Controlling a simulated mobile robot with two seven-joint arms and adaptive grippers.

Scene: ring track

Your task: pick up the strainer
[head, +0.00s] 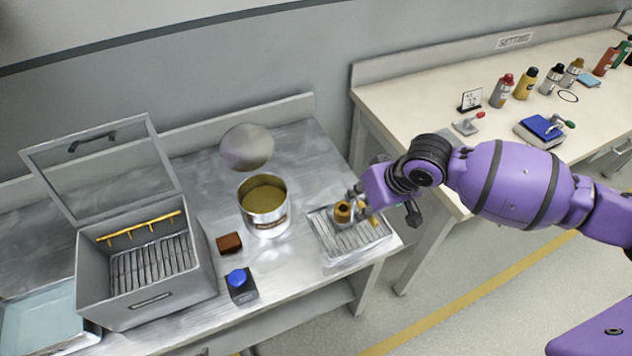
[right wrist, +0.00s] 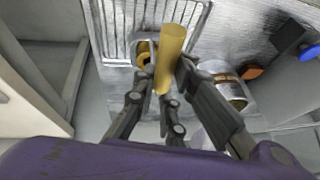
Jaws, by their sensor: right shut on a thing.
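My right gripper (head: 354,203) is low over the metal rack tray (head: 388,232) at the table's right end. In the right wrist view its fingers (right wrist: 163,80) are shut on a yellow cylindrical handle (right wrist: 171,48), which I take for the strainer's. A yellow part also shows beside the gripper in the head view (head: 373,221). A strainer bowl or mesh cannot be made out. A small brass-coloured round piece (head: 343,212) sits at the gripper; it shows beside the handle in the wrist view (right wrist: 143,53). Whether it belongs to the strainer I cannot tell. My left gripper is not in view.
A metal pot (head: 266,222) of yellowish contents stands left of the rack tray. A round metal disc (head: 247,147) is behind it. A bench (head: 430,98) holds bottles at right.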

